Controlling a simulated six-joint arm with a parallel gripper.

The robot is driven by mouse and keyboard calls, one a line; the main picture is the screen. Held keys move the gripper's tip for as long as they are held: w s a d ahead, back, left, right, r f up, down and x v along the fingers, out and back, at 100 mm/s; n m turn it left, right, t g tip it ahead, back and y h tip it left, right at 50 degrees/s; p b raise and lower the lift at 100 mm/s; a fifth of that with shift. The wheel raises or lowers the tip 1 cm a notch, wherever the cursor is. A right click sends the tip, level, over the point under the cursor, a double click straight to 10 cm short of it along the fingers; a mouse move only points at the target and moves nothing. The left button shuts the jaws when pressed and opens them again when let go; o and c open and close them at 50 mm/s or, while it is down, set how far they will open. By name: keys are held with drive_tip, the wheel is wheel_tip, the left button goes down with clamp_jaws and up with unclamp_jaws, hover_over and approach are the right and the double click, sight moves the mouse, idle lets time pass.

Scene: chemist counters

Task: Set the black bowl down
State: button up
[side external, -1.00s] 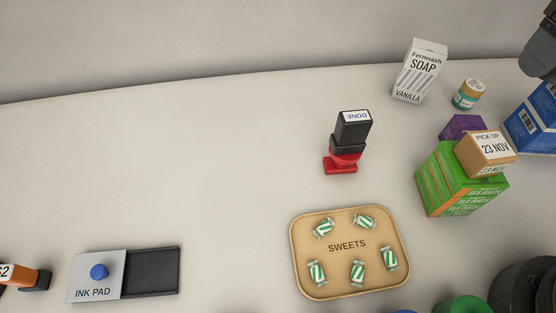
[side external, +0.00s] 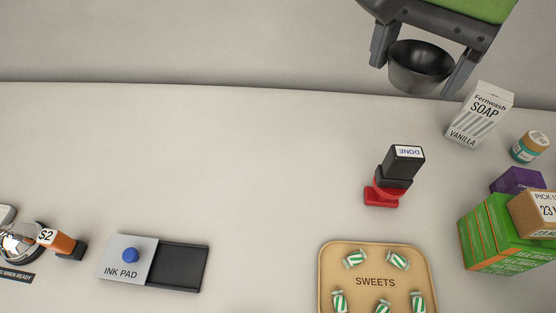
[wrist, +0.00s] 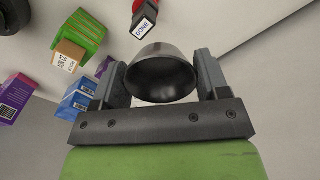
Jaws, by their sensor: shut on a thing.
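The black bowl (side external: 420,68) is held between the two fingers of my gripper (side external: 424,62) at the top right of the side external view. In the wrist view the bowl (wrist: 162,76) sits between the fingers of my gripper (wrist: 160,85), its dark hollow facing the camera. My gripper is shut on the bowl. In the side external view the bowl shows against the area beyond the counter's back edge. Its height over the counter is hard to tell.
A soap box (side external: 480,115) stands close to the right finger in the picture. A red and black DONE stamp (side external: 394,176), a sweets tray (side external: 328,290), a jar (side external: 530,146) and a green tea box (side external: 492,234) are nearby. An ink pad (side external: 155,264) lies left. The counter's middle left is clear.

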drive_tip(key=m, duration=0.2)
hover_over(322, 211)
drive_tip(key=shift+f, duration=11.55)
drive_tip(key=shift+f, duration=0.15)
drive_tip(key=o, duration=0.6)
drive_tip(key=shift+o, duration=0.2)
wheel_tip(322, 211, up, 12)
drive_tip(key=shift+r, duration=0.25)
